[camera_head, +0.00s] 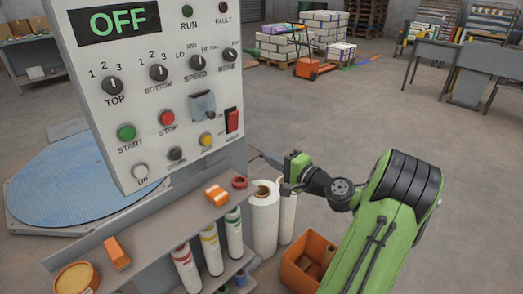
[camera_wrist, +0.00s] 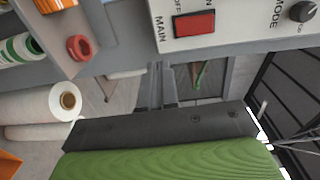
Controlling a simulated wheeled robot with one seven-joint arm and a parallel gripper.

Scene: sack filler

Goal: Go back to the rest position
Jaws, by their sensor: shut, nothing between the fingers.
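My green and black arm reaches in from the lower right of the head view. My gripper (camera_head: 286,188) is at its left end, just right of the control panel's lower edge and above the white rolls. It is shut and empty, apart from the panel. The white control panel (camera_head: 150,95) has a display (camera_head: 112,21) reading OFF, with knobs and coloured buttons below. The red main switch (camera_head: 232,120) is at its right edge; it also shows in the wrist view (camera_wrist: 194,23), near the top. The wrist view's lower part is filled by my gripper's dark and green body.
White film rolls (camera_head: 265,218) stand below my gripper, beside an orange bin (camera_head: 305,258). A grey shelf (camera_head: 150,232) holds tape, an orange box and coloured tubes. A blue round platform (camera_head: 60,180) is left. Open floor (camera_head: 340,115) lies behind, up to an orange pallet jack (camera_head: 312,68).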

